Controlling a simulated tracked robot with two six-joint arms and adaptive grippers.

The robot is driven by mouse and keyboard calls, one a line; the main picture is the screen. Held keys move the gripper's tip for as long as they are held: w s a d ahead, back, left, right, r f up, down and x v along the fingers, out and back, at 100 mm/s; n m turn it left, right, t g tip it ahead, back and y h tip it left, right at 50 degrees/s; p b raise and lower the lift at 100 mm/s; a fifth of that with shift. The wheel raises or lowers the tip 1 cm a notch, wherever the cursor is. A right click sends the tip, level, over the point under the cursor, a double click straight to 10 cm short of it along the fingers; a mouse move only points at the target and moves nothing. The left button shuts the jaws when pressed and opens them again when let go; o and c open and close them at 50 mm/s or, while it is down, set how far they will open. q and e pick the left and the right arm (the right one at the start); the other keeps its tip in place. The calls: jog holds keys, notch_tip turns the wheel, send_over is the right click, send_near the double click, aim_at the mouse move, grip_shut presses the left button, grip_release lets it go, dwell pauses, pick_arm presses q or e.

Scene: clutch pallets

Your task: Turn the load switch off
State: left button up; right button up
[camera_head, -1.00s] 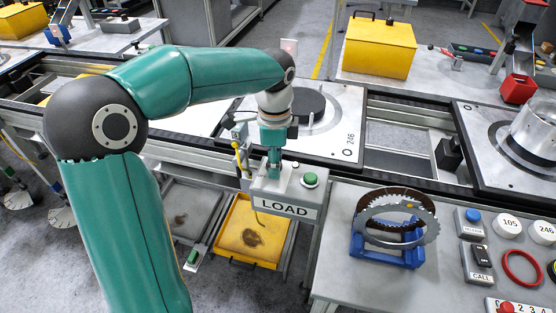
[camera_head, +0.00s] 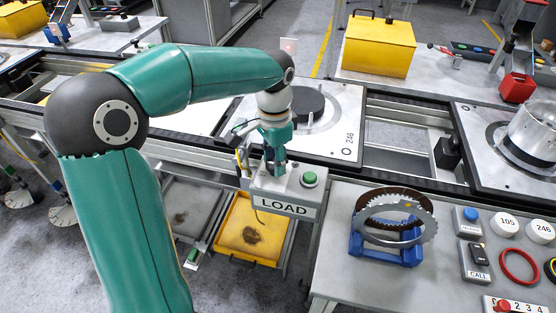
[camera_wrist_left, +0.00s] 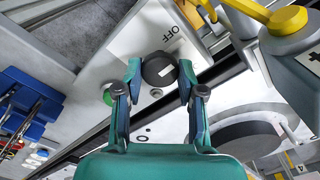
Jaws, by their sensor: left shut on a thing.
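The load switch is a black round knob (camera_wrist_left: 158,69) with a white mark, on a grey box labelled LOAD (camera_head: 285,205). In the left wrist view the word OFF (camera_wrist_left: 171,33) is printed on the box above the knob. The white mark lies slanted on the knob's face. My left gripper (camera_head: 276,168) reaches down onto the box from above. In the left wrist view its two fingers (camera_wrist_left: 158,78) are closed on either side of the knob. In the head view the gripper hides the knob. My right gripper is not in view.
A green button (camera_head: 310,179) is on the same box, right of the gripper. A yellow tray (camera_head: 246,262) lies below. A blue stand (camera_head: 386,252) with toothed rings is on the table to the right. A conveyor pallet marked 246 (camera_head: 340,115) is behind the box.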

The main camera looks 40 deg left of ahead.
pick_arm(q)
jog(key=shift+w+a+r, duration=0.1)
jog(key=shift+r, duration=0.05)
jog(key=o, duration=1.1)
jog(key=shift+o, duration=0.2)
notch_tip(320, 180, up, 12)
jog(key=shift+f, duration=0.2)
